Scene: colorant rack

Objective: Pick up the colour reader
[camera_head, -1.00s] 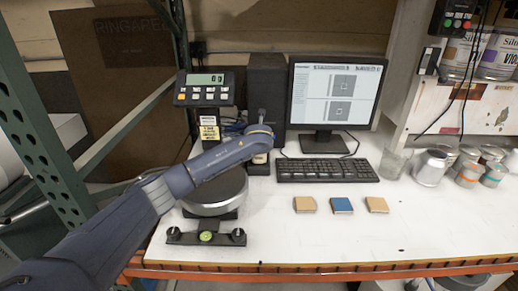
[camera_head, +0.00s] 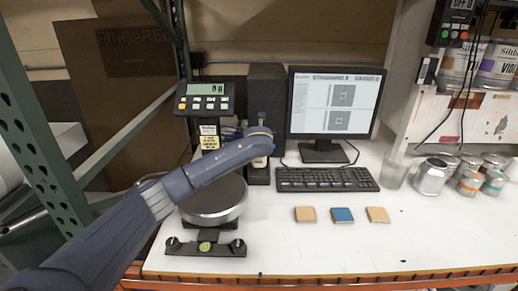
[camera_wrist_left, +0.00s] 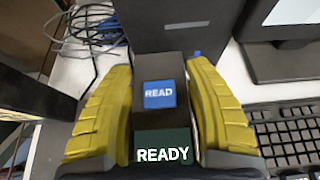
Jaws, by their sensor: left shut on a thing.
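The colour reader (camera_wrist_left: 160,122) is a dark upright block with a blue READ button and a dark green display reading READY. In the left wrist view it sits between the two yellow ribbed fingers of my left gripper (camera_wrist_left: 160,72), which is shut on it, one finger along each side. In the head view my left forearm reaches over the round scale to the spot in front of the black tower, and my wrist hides most of the gripper and reader. Whether the reader's base touches the table cannot be told. My right gripper is not in view.
The black tower (camera_head: 266,98), monitor (camera_head: 334,95) and keyboard (camera_head: 327,179) stand close by. The round scale (camera_head: 215,207) lies under my forearm. A blue sample card (camera_head: 342,215) lies between two tan ones. A glass and several cans stand at the right.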

